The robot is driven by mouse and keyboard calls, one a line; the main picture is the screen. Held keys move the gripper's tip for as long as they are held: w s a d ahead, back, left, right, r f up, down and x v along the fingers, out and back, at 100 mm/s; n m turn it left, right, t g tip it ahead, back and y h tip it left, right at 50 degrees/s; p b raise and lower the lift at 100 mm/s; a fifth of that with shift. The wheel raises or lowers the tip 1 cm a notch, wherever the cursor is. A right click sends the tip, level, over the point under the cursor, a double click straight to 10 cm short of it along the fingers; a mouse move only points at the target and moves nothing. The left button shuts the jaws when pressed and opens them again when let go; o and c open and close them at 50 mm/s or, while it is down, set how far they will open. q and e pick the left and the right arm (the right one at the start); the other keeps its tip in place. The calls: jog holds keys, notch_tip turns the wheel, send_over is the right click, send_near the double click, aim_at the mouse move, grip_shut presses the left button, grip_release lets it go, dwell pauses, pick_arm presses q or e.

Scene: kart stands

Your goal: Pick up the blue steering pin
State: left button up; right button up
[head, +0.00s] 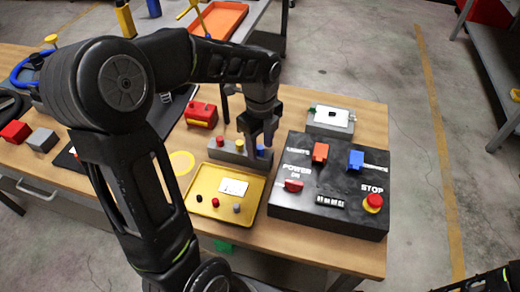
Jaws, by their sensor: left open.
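A grey holder block (226,152) stands on the wooden table and carries a red pin (220,141), a yellow pin (239,145) and the blue steering pin (261,151) at its right end. My left gripper (259,146) points down at the right end of the holder. Its jaws are open, with the fingers close around the blue pin and partly covering it. Whether they touch the pin cannot be told. Of my right arm only a dark part shows at the bottom right corner; its gripper is out of view.
A yellow tray (227,219) with small parts lies in front of the holder. A black control panel (340,218) with switches and a stop button stands to the right. A red box (201,114) is behind left, and a grey box (331,121) behind right.

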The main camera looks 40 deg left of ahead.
dwell(0.5)
pick_arm(q)
grip_shut()
dwell(0.3)
